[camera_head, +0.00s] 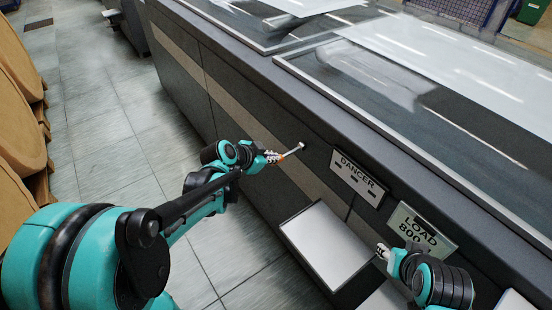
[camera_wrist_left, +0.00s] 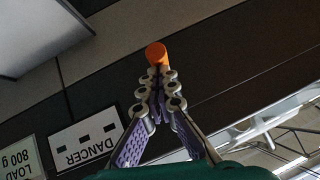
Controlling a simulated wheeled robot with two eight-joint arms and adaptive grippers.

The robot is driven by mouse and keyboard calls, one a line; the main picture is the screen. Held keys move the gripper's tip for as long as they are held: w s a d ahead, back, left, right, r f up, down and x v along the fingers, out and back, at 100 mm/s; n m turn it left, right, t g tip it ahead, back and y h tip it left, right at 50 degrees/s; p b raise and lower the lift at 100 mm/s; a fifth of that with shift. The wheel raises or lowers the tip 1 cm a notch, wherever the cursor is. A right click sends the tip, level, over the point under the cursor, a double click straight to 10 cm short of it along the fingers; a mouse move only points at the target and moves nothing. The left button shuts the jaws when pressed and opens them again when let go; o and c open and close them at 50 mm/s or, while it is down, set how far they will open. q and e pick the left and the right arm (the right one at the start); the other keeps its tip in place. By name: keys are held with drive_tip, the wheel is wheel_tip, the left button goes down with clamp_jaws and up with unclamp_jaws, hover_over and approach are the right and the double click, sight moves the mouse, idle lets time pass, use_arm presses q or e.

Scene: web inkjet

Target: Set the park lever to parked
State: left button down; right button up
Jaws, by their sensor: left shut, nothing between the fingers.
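The park lever (camera_head: 291,152) is a thin metal rod on the side of the dark machine, sloping down and left from its pivot to an orange end. In the left wrist view its orange knob (camera_wrist_left: 156,53) sits just beyond my fingertips. My left gripper (camera_head: 275,157) is at the lever's free end, with its fingers closed together and empty; it also shows in the left wrist view (camera_wrist_left: 158,75). The knob overlaps the fingertips there, and I cannot tell whether they touch. My right gripper (camera_head: 383,251) is by the machine at the lower right, partly hidden by its wrist.
A pale tray (camera_head: 327,244) juts out below. Large brown rolls (camera_head: 15,95) stand at the left. The tiled floor between is clear.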

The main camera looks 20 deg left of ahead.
use_arm(q)
wheel_tip(320, 180, down, 7)
drive_tip(key=t+b, duration=0.1)
drive_tip(key=b, duration=0.4)
drive_tip(key=shift+r+h, duration=0.2)
drive_tip(key=shift+h, duration=0.2)
use_arm(e)
wheel_tip(320, 180, down, 6)
drive_tip(key=shift+f, duration=0.25)
use_arm(q)
drive_tip(key=shift+s+f+b, duration=0.1)
drive_tip(key=shift+s+b, duration=0.05)
drive_tip(key=shift+b, duration=0.15)
use_arm(e)
drive_tip(key=shift+s, duration=0.15)
use_arm(q)
drive_tip(key=shift+d, duration=0.1)
